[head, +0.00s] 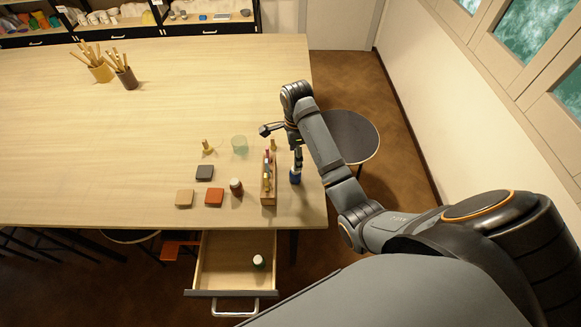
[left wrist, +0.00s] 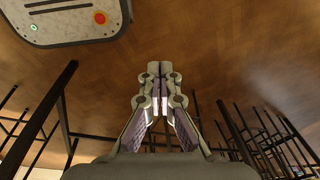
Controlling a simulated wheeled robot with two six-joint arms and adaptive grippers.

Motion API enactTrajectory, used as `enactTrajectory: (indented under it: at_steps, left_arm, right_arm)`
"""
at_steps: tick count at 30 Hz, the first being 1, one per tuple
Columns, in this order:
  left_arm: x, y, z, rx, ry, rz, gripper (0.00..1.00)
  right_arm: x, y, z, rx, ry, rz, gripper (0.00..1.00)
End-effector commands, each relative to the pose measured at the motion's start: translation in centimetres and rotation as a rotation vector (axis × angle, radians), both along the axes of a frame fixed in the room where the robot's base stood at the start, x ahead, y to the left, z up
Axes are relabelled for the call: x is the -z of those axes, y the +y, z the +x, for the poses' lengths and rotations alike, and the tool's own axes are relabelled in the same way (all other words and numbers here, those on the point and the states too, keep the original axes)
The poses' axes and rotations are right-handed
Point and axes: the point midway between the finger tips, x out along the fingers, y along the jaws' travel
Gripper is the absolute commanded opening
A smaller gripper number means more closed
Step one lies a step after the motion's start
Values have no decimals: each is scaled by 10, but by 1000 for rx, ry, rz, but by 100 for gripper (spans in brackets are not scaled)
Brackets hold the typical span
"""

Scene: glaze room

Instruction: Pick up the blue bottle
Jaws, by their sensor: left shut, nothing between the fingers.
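The blue bottle (head: 295,177) stands near the right edge of the wooden table, just right of a narrow wooden rack. My right gripper (head: 297,160) points down directly above it, at its top. Its fingers are small and dark here, and I cannot tell whether they are closed on the bottle. My left gripper (left wrist: 158,72) shows in the left wrist view, shut and empty, above the brown floor. It does not show in the head view.
The rack (head: 268,199) holds small coloured items close beside the bottle. A brown jar (head: 236,187) and several coloured tiles lie left of it. An open drawer (head: 217,272) holds a dark, pale-topped jar (head: 258,262). A round stool (head: 351,136) stands right of the table.

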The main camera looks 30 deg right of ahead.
Motion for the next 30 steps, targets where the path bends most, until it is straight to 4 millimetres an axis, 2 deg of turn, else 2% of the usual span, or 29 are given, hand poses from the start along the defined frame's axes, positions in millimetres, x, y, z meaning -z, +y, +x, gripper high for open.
enactTrajectory:
  at_steps: [6, 8, 13, 17, 21, 25, 30]
  left_arm:
    - [33, 1, -21, -1, 31, 1, 0]
    - [20, 1, -24, -2, 37, 1, 0]
    - [18, 0, -22, -2, 34, 1, 0]
    - [11, 0, -11, 0, 16, 0, 0]
    - [-5, 0, -2, 0, 2, 0, 0]
    - [-5, 0, -4, 0, 6, 0, 0]
    - [-4, 0, -11, 0, 16, 0, 0]
  right_arm:
    - [37, 0, -1, -2, 0, 0, 65]
    - [39, 0, -2, -2, 2, 0, 65]
    - [52, 0, -1, -4, -2, -1, 65]
    - [57, 1, -2, -4, 1, -1, 65]
    - [80, 4, -2, -5, 4, 1, 65]
    - [100, 3, -1, -5, 0, 0, 65]
    - [106, 3, -1, -5, -3, -1, 65]
